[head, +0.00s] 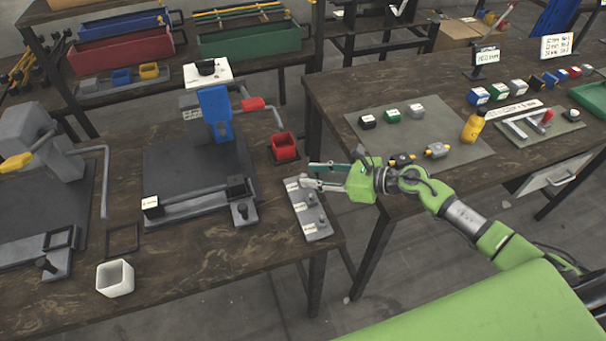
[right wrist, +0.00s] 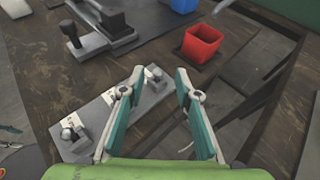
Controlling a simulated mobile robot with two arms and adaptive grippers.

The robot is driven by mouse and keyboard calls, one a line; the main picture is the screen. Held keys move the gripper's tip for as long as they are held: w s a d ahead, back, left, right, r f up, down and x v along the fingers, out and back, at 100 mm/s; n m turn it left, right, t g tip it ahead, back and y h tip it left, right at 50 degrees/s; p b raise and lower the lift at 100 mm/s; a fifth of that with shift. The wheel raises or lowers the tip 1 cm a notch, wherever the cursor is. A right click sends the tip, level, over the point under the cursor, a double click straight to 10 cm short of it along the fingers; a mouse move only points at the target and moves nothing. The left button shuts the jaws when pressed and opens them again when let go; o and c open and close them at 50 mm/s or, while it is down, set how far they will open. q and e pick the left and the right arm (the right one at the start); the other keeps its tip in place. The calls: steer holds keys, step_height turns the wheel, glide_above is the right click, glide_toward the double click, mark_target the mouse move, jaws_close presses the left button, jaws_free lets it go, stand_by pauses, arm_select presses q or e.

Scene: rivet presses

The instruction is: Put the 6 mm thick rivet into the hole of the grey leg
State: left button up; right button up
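My right gripper (head: 312,176) is over the grey rivet plate (head: 316,232) at the right edge of the press table. In the right wrist view the right gripper (right wrist: 160,73) is open, its teal-padded fingers apart and empty. A metal rivet (right wrist: 153,75) stands on the plate near the left fingertip; another rivet (right wrist: 73,136) stands nearer the camera. Their labels are too small to read, so I cannot tell which is 6 mm. A long grey bar (head: 190,207) lies before the blue press; I cannot tell whether it is the grey leg. My left gripper is not in view.
A red bin (head: 284,147) stands beyond the plate, beside the blue press (head: 215,112). A white cup (head: 115,278) stands at the table's front. A floor gap separates this table from the right table, which holds small blocks and a yellow bottle (head: 472,128).

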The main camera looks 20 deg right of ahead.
mark_target(303, 174)
steer(key=x, duration=0.3)
steer(key=shift+a+p, duration=0.3)
steer(key=shift+p, duration=0.1)
steer(key=shift+w+a+f, duration=0.15)
steer(key=shift+f, duration=0.05)
jaws_close()
arm_select(q)
steer(key=shift+s+a+r, duration=0.1)
steer(key=shift+s+r, duration=0.45)
steer(key=shift+s, duration=0.3)
